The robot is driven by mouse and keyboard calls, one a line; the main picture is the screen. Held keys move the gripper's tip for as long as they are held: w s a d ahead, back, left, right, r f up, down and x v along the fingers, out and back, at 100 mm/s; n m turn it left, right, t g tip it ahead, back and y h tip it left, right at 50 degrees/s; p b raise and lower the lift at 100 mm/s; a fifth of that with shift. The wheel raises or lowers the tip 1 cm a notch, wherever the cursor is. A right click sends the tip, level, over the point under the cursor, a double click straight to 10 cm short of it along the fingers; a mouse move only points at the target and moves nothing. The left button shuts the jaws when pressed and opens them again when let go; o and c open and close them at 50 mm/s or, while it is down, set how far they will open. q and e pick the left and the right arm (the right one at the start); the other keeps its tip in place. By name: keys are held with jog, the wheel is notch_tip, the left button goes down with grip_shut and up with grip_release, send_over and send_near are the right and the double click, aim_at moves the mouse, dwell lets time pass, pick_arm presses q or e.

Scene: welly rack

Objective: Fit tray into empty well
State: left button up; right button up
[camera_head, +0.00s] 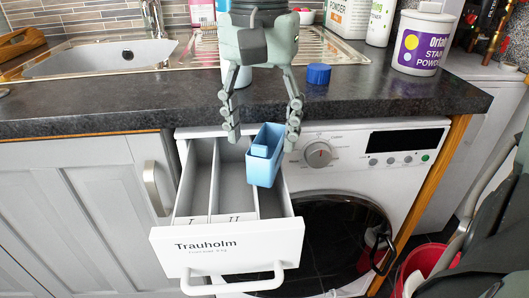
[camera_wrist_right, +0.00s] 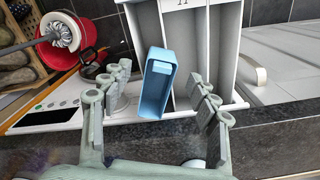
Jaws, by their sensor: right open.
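The blue tray (camera_head: 262,172) is a narrow open-topped box at the right-hand well of the pulled-out white drawer (camera_head: 226,246). It stands above the drawer's rim; I cannot tell whether its lower end is in the well. In the right wrist view the tray (camera_wrist_right: 156,90) looks tilted. The left well (camera_head: 194,180), marked I, and middle well (camera_head: 231,190), marked II, look empty. My right gripper (camera_head: 262,138) is open, its fingers spread apart either side of the tray with gaps. It also shows in the wrist view (camera_wrist_right: 159,75). My left gripper is not in view.
The washing machine (camera_head: 402,142) with its dial is right of the drawer. Above is the dark worktop (camera_head: 120,106) with a blue cap (camera_head: 318,74), a stain powder tub (camera_head: 423,40) and a sink (camera_head: 110,55). A red bucket (camera_head: 420,262) stands at lower right.

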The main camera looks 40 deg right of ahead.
aim_at(261, 154)
notch_tip(261, 154, down, 5)
jog(key=shift+w+d+r, duration=0.1)
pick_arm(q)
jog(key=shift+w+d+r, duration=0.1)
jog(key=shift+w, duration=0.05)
pick_arm(e)
jog(key=c, duration=1)
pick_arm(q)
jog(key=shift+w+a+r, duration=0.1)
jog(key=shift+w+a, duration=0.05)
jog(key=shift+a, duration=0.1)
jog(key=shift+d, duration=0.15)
